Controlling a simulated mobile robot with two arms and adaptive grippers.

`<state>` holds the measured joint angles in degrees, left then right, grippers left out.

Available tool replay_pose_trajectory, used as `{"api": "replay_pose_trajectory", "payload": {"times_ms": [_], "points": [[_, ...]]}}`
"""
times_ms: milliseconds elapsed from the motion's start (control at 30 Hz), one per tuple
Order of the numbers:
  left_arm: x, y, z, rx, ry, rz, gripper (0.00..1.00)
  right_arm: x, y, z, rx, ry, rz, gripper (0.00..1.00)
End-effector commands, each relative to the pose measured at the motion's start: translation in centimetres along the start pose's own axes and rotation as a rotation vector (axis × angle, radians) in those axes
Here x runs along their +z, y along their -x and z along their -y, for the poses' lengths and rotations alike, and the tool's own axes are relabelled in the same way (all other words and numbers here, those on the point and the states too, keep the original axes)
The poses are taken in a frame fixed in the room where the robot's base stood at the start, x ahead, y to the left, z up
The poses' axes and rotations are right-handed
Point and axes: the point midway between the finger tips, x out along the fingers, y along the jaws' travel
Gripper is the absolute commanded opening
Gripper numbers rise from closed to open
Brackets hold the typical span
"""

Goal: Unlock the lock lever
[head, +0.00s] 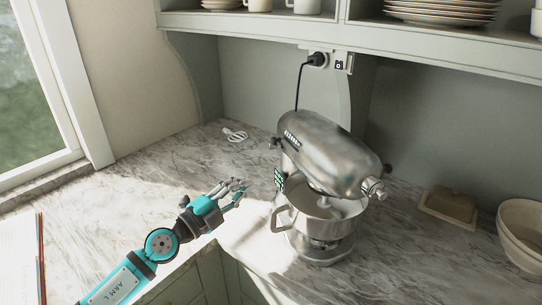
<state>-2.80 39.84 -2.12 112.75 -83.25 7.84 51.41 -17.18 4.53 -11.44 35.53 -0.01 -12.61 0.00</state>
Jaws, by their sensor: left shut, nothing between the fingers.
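A small dark knob (276,142) juts from the left side of the head, and another dark knob (387,168) shows on the right side. I cannot tell which of these, if either, is the lock lever. My left gripper (241,187) is shut and empty, left of the mixer and apart from it, above the counter. My right gripper is out of view.
A white whisk-like tool (234,135) lies behind on the counter. A butter dish (449,207) and a pale bowl (522,233) stand at the right. A shelf (400,38) with plates and mugs overhangs the back. The mixer's cord (299,85) runs to a wall socket.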

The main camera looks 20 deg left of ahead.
Motion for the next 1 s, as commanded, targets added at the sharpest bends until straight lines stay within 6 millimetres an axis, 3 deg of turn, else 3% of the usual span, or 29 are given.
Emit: {"api": "replay_pose_trajectory", "payload": {"times_ms": [67,233,733,867,1000], "points": [[-1.0,-0.5,1.3,0.054,-0.104,-0.058,0.0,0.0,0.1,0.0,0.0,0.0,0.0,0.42],[-1.7,-0.7,2.1,0.145,-0.234,-0.102,0.0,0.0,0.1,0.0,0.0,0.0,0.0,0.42],[-1.7,-0.9,2.3,0.17,-0.268,-0.106,0.0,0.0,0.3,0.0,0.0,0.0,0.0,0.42],[-1.8,-2.1,2.3,0.168,-0.266,-0.106,0.0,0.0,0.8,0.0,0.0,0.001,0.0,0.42],[-2.1,-4.5,2.0,0.167,-0.266,-0.106,0.0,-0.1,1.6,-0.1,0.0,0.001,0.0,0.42]]}}
